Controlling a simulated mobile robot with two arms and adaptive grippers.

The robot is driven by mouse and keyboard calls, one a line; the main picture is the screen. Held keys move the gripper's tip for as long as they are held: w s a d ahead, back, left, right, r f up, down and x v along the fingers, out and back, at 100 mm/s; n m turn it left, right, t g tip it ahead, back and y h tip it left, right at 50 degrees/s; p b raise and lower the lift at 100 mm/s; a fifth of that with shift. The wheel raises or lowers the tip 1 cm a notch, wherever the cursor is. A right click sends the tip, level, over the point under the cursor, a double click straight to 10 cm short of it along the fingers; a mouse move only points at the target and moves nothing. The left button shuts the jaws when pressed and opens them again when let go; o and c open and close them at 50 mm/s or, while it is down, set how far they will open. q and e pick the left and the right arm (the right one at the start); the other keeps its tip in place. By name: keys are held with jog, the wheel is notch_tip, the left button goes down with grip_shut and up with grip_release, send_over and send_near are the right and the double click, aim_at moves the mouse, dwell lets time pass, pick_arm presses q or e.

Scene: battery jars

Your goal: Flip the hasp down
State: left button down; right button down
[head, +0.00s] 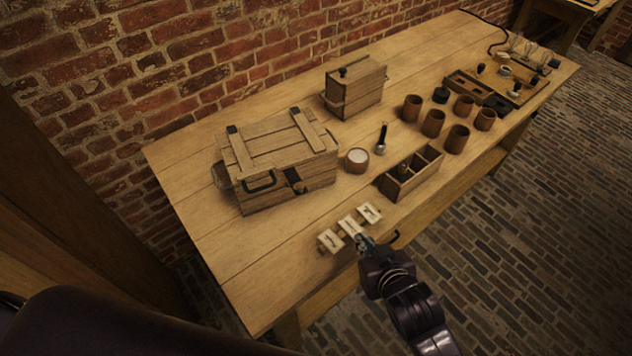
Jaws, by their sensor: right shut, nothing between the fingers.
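A wooden chest (276,165) with a closed plank lid stands on the left part of the workbench (225,280). A small dark hasp (292,175) is on its front face, right of the black handle (260,183). A brass-coloured piece (301,188) sits at its lower end; whether the hasp lies flat is too small to tell. My right gripper (362,241) is shut and empty at the bench's front edge, beside the pale blocks and well apart from the hasp. My left gripper is out of view.
Pale blocks (350,226) lie near the front edge. A divided wooden box (400,187), a jar with white contents (357,160) and several brown jars (433,123) stand to the right. A lidded box (355,87) is behind. Bare bench lies before the chest.

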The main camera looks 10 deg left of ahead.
jog(key=s+a+r+n+t+y, duration=0.1)
jog(key=a+r+y, duration=0.1)
jog(key=a+r, duration=0.5)
jog(key=s+a+r+n+t+y, duration=0.1)
jog(key=s+a+r+y, duration=0.1)
jog(key=r, duration=0.9)
jog(key=w+a+f+p, duration=0.3)
jog(key=w+a+f, duration=0.2)
jog(key=w+f, duration=0.2)
jog(key=shift+w+a, duration=0.25)
jog(key=shift+a, duration=0.15)
jog(key=shift+f, duration=0.1)
